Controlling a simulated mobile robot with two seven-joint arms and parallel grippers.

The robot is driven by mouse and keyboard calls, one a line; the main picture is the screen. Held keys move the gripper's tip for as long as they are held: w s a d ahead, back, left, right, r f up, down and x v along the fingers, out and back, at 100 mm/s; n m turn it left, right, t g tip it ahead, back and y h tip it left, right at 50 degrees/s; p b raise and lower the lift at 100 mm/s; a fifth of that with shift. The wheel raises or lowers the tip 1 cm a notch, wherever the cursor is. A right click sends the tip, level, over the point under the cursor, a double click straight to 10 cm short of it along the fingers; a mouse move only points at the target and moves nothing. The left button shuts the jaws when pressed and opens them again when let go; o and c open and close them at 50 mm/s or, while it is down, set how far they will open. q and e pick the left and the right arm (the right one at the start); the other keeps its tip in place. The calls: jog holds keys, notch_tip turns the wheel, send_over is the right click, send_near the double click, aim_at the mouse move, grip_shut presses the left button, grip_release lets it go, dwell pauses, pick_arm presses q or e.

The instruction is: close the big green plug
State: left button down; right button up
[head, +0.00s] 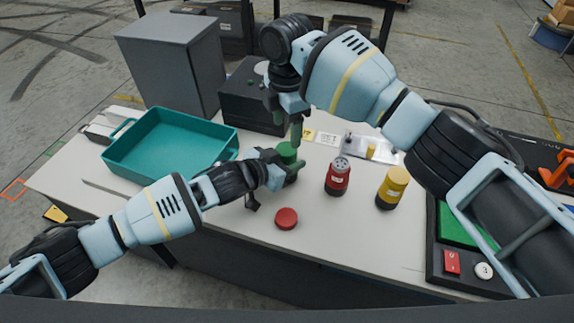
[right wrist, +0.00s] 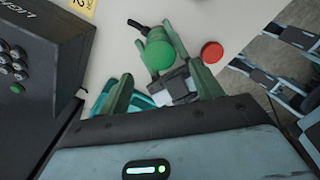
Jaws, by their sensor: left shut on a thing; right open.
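My left gripper (head: 274,168) reaches in from the left and is shut on the plug's side. It hides part of the plug's body. My right gripper (head: 296,133) is directly above the plug, pointing down. In the right wrist view its green fingers are spread, one either side of the plug top (right wrist: 160,71). I cannot tell whether they touch it.
A teal tray (head: 150,172) is left, a black box (head: 240,100) behind, and a button panel (head: 452,287) right.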

aim_at(287, 149)
jog(key=shift+f, duration=3.15)
jog(key=c, duration=1)
jog(key=shift+m, duration=1.6)
jog(key=o, duration=1.1)
jog(key=shift+c, duration=0.2)
jog(key=shift+r, duration=2.25)
